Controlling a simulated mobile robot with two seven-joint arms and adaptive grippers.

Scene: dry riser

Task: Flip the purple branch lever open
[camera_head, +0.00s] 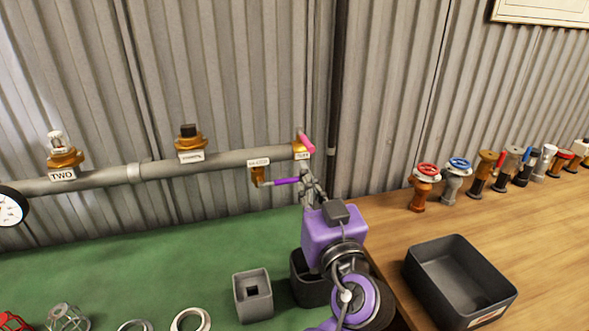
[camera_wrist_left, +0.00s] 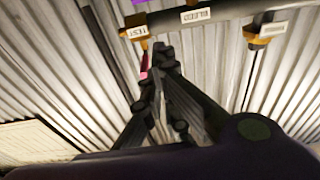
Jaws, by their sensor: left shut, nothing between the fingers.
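The purple lever (camera_head: 287,181) lies nearly level in the head view, pointing right from a small brass valve (camera_head: 257,175) that hangs under the grey pipe. A sliver of purple (camera_wrist_left: 138,2) shows at the top edge of the left wrist view. My left gripper (camera_head: 309,180) is shut and empty, just right of the lever's free end. I cannot tell whether it touches the lever. Its dark fingers also show in the left wrist view (camera_wrist_left: 160,50). My right gripper is not in view.
A pink lever (camera_head: 307,143) sits on the brass fitting at the pipe's (camera_head: 225,158) right end, close above my gripper. A black bin (camera_head: 460,281) and several valves stand on wood at right.

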